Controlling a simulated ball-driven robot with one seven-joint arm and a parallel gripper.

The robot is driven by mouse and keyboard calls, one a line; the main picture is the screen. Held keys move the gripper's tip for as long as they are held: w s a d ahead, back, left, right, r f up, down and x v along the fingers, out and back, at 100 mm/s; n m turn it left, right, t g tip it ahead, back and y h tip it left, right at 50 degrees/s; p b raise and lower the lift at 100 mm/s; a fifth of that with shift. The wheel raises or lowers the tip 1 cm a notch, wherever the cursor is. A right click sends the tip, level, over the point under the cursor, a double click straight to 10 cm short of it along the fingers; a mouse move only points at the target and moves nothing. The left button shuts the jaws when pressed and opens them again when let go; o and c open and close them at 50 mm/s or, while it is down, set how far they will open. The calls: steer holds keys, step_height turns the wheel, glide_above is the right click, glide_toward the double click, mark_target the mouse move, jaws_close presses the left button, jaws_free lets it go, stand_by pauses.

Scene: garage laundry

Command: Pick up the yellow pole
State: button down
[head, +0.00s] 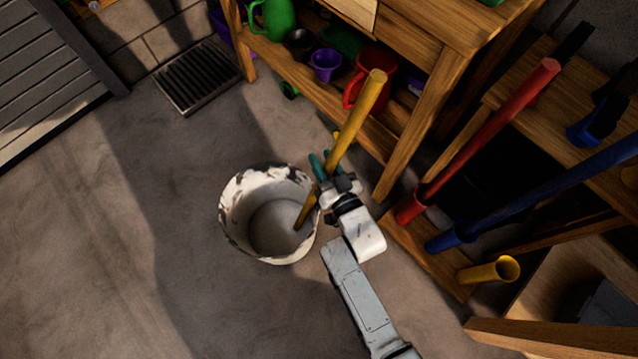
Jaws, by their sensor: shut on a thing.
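The yellow pole (358,118) stands tilted, its upper end leaning up and to the right in the picture. Its lower end shows over the inside of a white bucket (232,232) with dark worn patches; I cannot tell whether it touches the bucket's floor. My gripper (324,171) is beside the bucket's right rim with its teal fingers shut on the pole at its lower middle. Part of the pole is hidden by the fingers.
A wooden shelf (398,168) with green, purple and red vessels stands behind the pole. At right, a wooden rack holds a red pole (490,122), a blue pole (560,194) and an empty-looking yellow tube (488,271). Floor at left is clear around a drain grate (197,78).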

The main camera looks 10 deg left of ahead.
mark_target(375, 82)
step_height(375, 82, up, 10)
steer(key=p, duration=0.3)
steer(key=shift+p, duration=0.4)
steer(key=shift+r, duration=0.1)
steer(key=w+d+r+p, duration=0.1)
steer(key=d+r+p, duration=0.1)
steer(key=r+p, duration=0.9)
steer(key=w+d+r+p, duration=0.1)
steer(key=d+r+p, duration=0.2)
steer(key=r+p, duration=0.9)
steer(key=p, duration=0.3)
steer(key=shift+r+p, duration=0.2)
steer(key=shift+p, duration=0.2)
